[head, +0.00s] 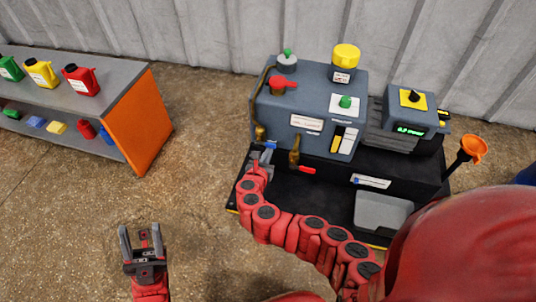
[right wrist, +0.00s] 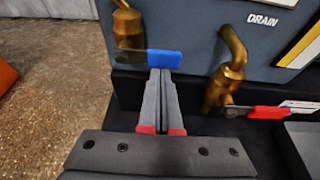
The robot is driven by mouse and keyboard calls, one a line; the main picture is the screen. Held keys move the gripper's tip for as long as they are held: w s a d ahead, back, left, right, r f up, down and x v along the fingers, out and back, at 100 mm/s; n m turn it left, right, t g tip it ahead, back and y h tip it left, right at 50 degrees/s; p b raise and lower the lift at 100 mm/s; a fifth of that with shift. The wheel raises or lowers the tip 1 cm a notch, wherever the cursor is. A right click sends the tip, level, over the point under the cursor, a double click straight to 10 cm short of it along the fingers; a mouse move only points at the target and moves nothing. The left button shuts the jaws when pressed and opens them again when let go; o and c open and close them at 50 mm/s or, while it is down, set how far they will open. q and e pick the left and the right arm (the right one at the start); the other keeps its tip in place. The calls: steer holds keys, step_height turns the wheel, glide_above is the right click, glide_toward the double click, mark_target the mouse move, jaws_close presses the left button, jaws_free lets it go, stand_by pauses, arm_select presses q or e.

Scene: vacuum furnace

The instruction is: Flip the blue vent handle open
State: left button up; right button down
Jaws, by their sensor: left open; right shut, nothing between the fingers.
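The blue vent handle (right wrist: 165,58) sticks out sideways to the right from a brass valve (right wrist: 127,24) on the left of the grey machine. In the head view the blue handle (head: 271,146) shows as a small blue piece just beyond my right gripper (head: 261,160). My right gripper (right wrist: 159,72) is shut and empty, its fingertips right at the near side of the blue handle in the right wrist view. I cannot tell if they touch it. My left gripper (head: 141,236) is open and empty above the floor, far from the machine.
A second brass valve (right wrist: 229,70) with a red handle (right wrist: 267,112) is close to the right of my right gripper. A grey tray (head: 382,212) is on the black base. An orange-sided shelf (head: 138,120) with bottles stands at the left. Floor around my left gripper is clear.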

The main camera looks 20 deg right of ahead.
steer(key=shift+r+n+p, duration=0.2)
steer(key=shift+n+p, duration=0.1)
steer(key=shift+p, duration=0.45)
